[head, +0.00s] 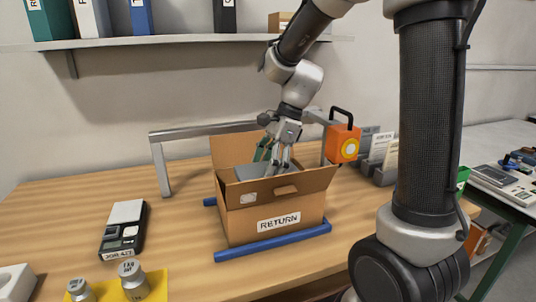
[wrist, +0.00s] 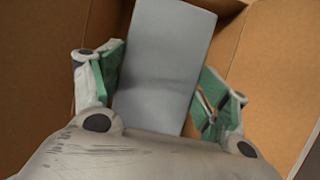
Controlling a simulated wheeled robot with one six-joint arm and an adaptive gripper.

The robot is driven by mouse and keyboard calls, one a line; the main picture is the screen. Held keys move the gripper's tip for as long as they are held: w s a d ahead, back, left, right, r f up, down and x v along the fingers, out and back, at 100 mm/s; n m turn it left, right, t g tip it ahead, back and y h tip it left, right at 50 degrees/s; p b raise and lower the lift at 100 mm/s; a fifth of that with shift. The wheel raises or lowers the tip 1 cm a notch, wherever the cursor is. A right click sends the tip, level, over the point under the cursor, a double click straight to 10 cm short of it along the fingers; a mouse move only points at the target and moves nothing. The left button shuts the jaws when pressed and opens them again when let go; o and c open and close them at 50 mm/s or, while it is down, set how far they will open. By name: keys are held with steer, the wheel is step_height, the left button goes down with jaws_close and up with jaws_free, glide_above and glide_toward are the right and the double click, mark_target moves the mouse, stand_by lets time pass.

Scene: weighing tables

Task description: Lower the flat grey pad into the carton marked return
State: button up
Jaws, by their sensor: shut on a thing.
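The carton marked RETURN (head: 250,221) stands open on the wooden table, its flaps folded out. My gripper (head: 273,163) reaches down into its mouth. The flat grey pad (head: 247,171) shows partly above the near rim in the head view; its lower part is hidden by the carton's front. In the wrist view my gripper (wrist: 160,64) is shut on the grey pad (wrist: 165,55), with a green-lined finger on each side. Brown cardboard walls surround the pad there. I cannot tell whether the pad touches the carton's bottom.
Blue rails (head: 275,243) flank the carton. A grey metal frame (head: 160,165) stands behind it, and an orange box with a handle (head: 343,143) hangs close on the right. A small scale (head: 124,229) and metal weights (head: 133,280) stand to the left. A shelf (head: 180,41) runs above.

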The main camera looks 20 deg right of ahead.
steer(key=shift+f, duration=6.6)
steer(key=shift+f, duration=0.25)
steer(key=o, duration=0.8)
